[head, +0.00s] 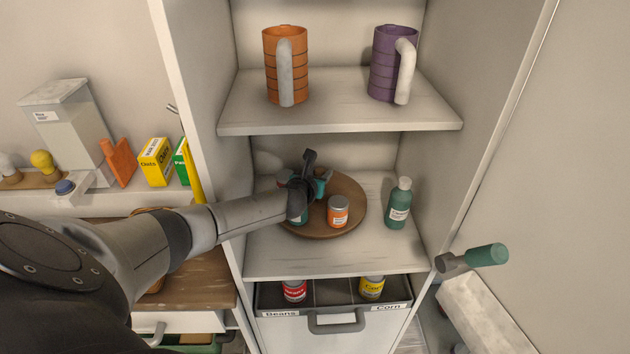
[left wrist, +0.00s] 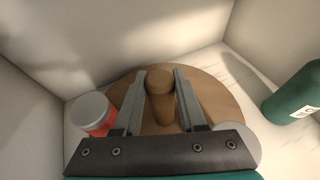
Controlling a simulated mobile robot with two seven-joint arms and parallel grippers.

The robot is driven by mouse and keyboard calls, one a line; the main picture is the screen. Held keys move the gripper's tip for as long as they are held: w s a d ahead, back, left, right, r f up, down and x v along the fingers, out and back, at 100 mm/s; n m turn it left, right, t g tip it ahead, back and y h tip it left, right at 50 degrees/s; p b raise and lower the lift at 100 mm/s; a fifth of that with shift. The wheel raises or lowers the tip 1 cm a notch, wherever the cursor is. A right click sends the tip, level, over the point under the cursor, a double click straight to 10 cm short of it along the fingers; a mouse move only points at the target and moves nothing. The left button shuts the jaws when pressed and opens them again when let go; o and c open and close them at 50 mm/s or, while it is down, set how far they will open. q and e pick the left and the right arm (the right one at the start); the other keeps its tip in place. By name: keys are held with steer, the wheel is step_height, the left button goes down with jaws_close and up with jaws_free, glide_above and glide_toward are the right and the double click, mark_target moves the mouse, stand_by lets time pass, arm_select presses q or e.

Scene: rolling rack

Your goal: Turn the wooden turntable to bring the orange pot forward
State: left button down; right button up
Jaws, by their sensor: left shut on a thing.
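The round wooden turntable (head: 350,190) sits on the middle shelf, with a wooden knob (left wrist: 160,95) standing up from it. My left gripper (left wrist: 160,100) is shut on the knob, one finger on each side. The orange pot (head: 338,212), with a grey lid, stands at the turntable's front right, right of my left gripper (head: 304,192) in the head view. A teal pot (head: 297,215) is partly hidden under my gripper. In the left wrist view, an orange-red pot (left wrist: 93,118) stands at left; I cannot tell whether it is the same orange pot. My right gripper is out of view.
A green bottle (head: 398,204) stands on the shelf right of the turntable. Side walls enclose the shelf. Orange (head: 285,66) and purple (head: 384,62) mugs stand on the shelf above. A drawer (head: 335,329) with cans is below.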

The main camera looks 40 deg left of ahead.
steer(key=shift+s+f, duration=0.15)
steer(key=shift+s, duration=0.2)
arm_select(q)
steer(key=shift+c, duration=2.3)
jaws_free()
steer(key=shift+s+d+r, duration=0.15)
steer(key=shift+s+r, duration=0.1)
steer(key=shift+s, duration=0.2)
steer(key=p+v, duration=0.3)
steer(key=v, duration=1.1)
steer(key=shift+s, duration=0.2)
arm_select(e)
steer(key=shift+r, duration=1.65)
